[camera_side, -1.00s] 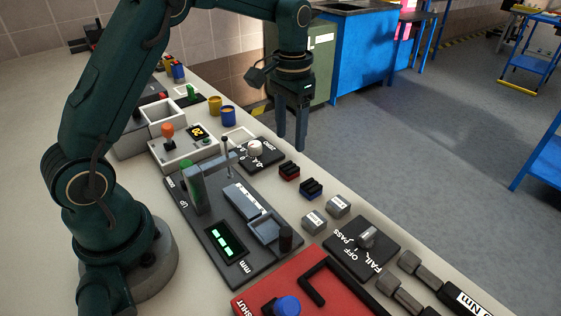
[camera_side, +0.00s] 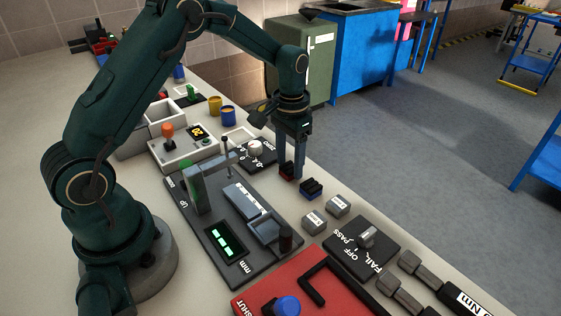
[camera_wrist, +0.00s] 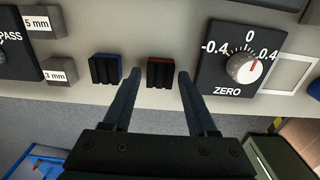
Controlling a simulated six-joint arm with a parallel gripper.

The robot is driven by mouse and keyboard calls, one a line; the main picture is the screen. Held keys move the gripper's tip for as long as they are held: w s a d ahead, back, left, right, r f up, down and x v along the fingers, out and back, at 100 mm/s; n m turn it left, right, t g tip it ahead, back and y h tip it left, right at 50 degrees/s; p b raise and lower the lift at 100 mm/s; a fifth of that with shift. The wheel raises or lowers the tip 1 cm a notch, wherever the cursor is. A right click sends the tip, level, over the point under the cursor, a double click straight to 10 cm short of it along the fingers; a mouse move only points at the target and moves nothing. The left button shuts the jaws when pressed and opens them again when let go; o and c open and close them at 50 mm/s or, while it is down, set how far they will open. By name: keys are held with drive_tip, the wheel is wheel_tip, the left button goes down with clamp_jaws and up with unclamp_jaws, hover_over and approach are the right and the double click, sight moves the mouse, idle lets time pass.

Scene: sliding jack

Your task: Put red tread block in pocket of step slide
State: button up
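The red tread block (camera_wrist: 159,73), with a black ribbed top, stands on the bench. In the wrist view it lies between the tips of my open gripper (camera_wrist: 157,78), nearer the right finger. In the side view my gripper (camera_side: 291,172) is low over the block (camera_side: 286,173) and its fingers partly hide it. I cannot tell whether a finger touches it. The step slide (camera_side: 240,200) lies on a dark grey plate, left of and nearer the camera than my gripper. Its square pocket (camera_side: 264,231) looks empty.
A blue tread block (camera_side: 312,188) stands close beside the red one; it also shows in the wrist view (camera_wrist: 105,70). The ZERO dial (camera_wrist: 244,66) is close on the other side. Grey 5 mm (camera_wrist: 40,22) and 3 mm (camera_wrist: 60,70) blocks stand past the blue block.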

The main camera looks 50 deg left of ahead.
sight(289, 166)
clamp_jaws()
drive_tip(key=shift+r, duration=2.55)
